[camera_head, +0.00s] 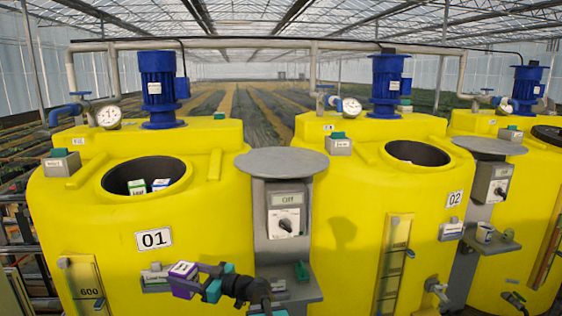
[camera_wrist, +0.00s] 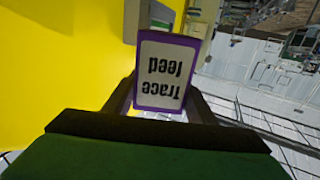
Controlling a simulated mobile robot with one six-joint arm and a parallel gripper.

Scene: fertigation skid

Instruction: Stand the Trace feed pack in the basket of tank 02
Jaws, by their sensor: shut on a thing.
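The Trace feed pack (camera_wrist: 163,72) is a purple-edged box with a white label, which reads upside down in the wrist view. In the head view the pack (camera_head: 183,278) is in front of tank 01's lower front. My gripper (camera_head: 198,282) is shut on it. Tank 02 (camera_head: 350,230) is the yellow tank to the right, with a round dark opening (camera_head: 417,153) in its top. No basket shows inside that opening from here. Tank 01 (camera_head: 110,215) is on the left, and its opening holds a green-and-white pack (camera_head: 137,187) and a blue-and-white pack (camera_head: 160,184).
A grey control post (camera_head: 283,205) with a round top (camera_head: 281,161) stands between the two tanks. Blue motors (camera_head: 388,85) and pipes rise behind the openings. A third tank is at far right.

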